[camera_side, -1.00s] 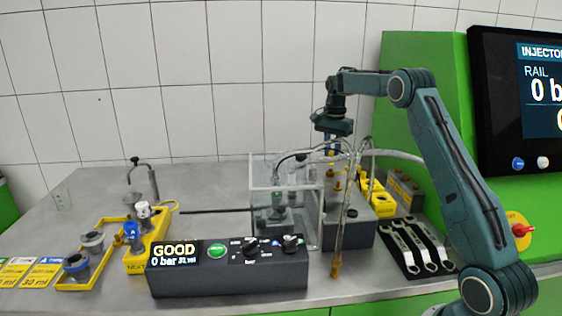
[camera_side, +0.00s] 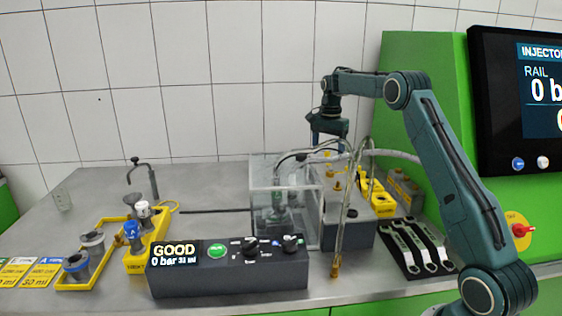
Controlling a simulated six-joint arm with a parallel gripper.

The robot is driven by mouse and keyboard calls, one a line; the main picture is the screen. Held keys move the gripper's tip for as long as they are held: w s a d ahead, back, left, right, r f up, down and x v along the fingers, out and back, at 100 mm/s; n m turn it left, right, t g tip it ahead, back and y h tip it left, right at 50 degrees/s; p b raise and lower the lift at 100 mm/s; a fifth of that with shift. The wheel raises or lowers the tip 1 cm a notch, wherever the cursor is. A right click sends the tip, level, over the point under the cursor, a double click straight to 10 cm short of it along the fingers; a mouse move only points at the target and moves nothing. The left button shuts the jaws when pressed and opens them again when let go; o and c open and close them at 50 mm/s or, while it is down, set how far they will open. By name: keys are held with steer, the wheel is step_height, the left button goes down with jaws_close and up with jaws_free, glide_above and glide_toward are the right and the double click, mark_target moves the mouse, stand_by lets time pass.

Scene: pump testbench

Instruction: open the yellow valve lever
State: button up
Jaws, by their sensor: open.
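A small yellow part (camera_side: 327,154) shows just below the fingers, partly hidden by hoses. Another small yellow part (camera_side: 337,185) stands lower on the grey block (camera_side: 352,236). Which of these is the yellow valve lever is too small to tell. I cannot tell whether the fingers touch or surround the upper yellow part.
A clear box (camera_side: 287,205) stands left of the block. Braided hoses (camera_side: 345,205) loop close to my gripper. A yellow holder (camera_side: 383,205) and wrenches (camera_side: 422,247) lie to the right. A dark control panel (camera_side: 228,268) is in front.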

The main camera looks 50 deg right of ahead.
steer(key=shift+r, duration=0.1)
steer(key=shift+r, duration=2.9)
